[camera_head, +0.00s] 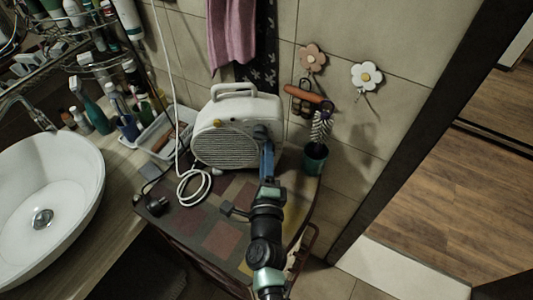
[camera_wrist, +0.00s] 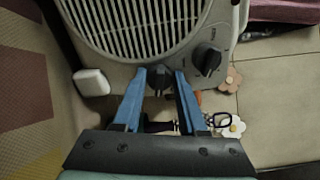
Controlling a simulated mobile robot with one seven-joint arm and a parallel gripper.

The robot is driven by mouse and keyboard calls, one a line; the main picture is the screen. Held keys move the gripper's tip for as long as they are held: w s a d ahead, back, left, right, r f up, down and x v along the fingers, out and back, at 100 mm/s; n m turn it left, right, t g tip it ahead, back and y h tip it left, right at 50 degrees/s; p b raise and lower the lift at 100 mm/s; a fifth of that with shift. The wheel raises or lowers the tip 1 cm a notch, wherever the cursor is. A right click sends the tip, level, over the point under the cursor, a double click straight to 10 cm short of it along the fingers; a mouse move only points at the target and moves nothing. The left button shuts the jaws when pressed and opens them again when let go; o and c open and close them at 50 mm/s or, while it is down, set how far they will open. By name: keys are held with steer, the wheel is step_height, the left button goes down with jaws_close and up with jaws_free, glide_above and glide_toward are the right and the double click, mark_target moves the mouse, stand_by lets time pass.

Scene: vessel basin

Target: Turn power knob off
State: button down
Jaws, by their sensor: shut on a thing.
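A white fan heater (camera_head: 208,125) with a round ribbed grille stands on the patterned cabinet top. In the wrist view, the heater (camera_wrist: 130,25) shows its grille and two dark knobs. My gripper (camera_head: 266,148) reaches the right part of the heater's front. In the wrist view, its blue fingers (camera_wrist: 160,73) are closed around the lower dark knob (camera_wrist: 160,82), one on each side. The other dark knob (camera_wrist: 208,60) is free, to the right of the fingers. I cannot tell which knob is for power, and their markings are too small to read.
A dark cup with a brush (camera_head: 315,158) stands right of the heater. A white cable (camera_head: 192,186) coils at its left. A tray of items (camera_head: 152,140), bottles and a white basin (camera_head: 45,205) are further left. A pink towel (camera_head: 232,35) hangs behind.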

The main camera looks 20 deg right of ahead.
steer(key=n+p, duration=0.1)
steer(key=n, duration=0.5)
steer(key=n+p, duration=0.2)
steer(key=n, duration=0.4)
steer(key=n+p, duration=0.2)
steer(key=n, duration=0.4)
steer(key=shift+s+d+f+n, duration=0.1)
steer(key=shift+d+f+n, duration=0.05)
steer(key=shift+f+n, duration=0.15)
stand_by(0.4)
steer(key=shift+c, duration=2.3)
jaws_free()
